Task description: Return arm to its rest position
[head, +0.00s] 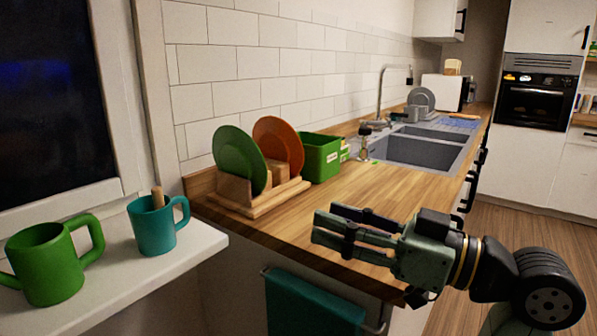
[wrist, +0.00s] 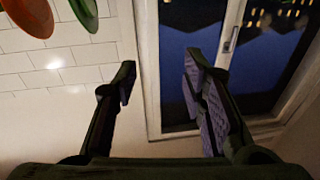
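My gripper (head: 335,230) is at the end of my arm, which comes in from the lower right of the head view. It is above the front edge of the wooden counter (head: 375,195), pointing left. In the wrist view my gripper (wrist: 158,85) has its two fingers wide apart, with nothing between them. Beyond the fingers are the tiled wall and a window. My wrist and the dark upper link of my arm show at the right of the head view.
A rack (head: 262,200) with a green plate (head: 238,158) and an orange plate (head: 280,143) stands left of my gripper. A green mug (head: 45,265) and a teal mug (head: 152,228) stand on the sill. A teal towel (head: 310,308) hangs below the counter. Floor at right is clear.

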